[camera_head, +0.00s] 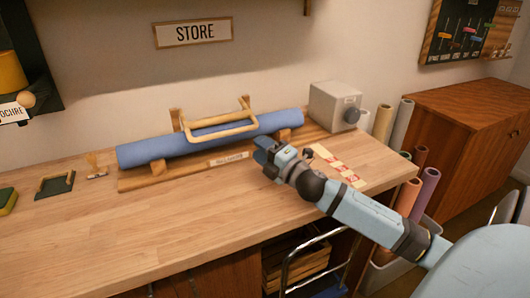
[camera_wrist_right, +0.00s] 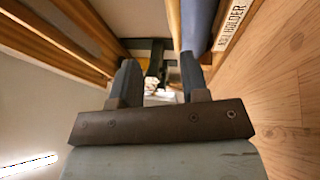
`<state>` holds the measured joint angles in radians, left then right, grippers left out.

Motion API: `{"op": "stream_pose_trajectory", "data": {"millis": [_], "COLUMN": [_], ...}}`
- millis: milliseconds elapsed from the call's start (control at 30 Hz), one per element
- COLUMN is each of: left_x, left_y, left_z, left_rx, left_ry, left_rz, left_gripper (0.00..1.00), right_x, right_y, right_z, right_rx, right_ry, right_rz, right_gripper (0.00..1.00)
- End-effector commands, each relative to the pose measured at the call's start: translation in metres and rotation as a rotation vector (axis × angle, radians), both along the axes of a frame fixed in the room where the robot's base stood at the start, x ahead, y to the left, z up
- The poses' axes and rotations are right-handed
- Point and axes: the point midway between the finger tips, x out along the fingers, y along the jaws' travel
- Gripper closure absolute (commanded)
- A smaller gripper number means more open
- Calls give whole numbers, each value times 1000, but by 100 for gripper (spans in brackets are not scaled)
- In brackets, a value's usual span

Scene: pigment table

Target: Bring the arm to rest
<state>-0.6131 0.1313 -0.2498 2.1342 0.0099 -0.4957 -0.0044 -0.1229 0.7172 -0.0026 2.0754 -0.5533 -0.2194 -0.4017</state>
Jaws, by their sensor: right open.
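My right arm (camera_head: 365,213) reaches in from the lower right over the wooden table. Its gripper (camera_head: 264,150) is just in front of the blue roll (camera_head: 215,138), towards the roll's right end. In the right wrist view the two dark fingers (camera_wrist_right: 160,78) stand apart with no object held between them. The blue roll lies across a wooden holder (camera_head: 150,181), with a wooden handle frame (camera_head: 222,130) over it. In the wrist view the roll (camera_wrist_right: 197,25) runs close beside the right finger. I cannot tell whether they touch. My left gripper is not in view.
A grey box with a dark knob (camera_head: 333,105) stands behind the gripper. A red-and-cream strip (camera_head: 338,165) lies to its right. Coloured rolls (camera_head: 425,190) stand beyond the table's right edge. The table's left front (camera_head: 120,235) is clear.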

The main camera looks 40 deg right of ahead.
Motion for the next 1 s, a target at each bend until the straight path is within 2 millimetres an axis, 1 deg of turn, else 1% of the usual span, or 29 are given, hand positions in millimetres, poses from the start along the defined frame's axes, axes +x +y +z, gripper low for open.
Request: {"op": "stream_pose_trajectory", "data": {"millis": [100,200,767,867,967,1000], "left_x": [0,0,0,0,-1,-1], "left_y": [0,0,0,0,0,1], "left_z": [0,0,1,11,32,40], "left_rx": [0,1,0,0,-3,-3], "left_ry": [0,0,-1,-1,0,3], "left_rz": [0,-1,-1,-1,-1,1], "left_gripper": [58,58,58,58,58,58], "right_x": [-8,-11,-11,-11,-11,-11], "right_y": [-1,-1,-1,-1,-1,-1], "right_z": [-2,-2,-1,10,35,47], "right_rx": [0,-1,-1,-1,-1,-1], "right_ry": [0,-1,0,-1,-1,-1], "right_rz": [1,0,0,0,0,0], "right_gripper": [59,59,59,59,59,59]}}
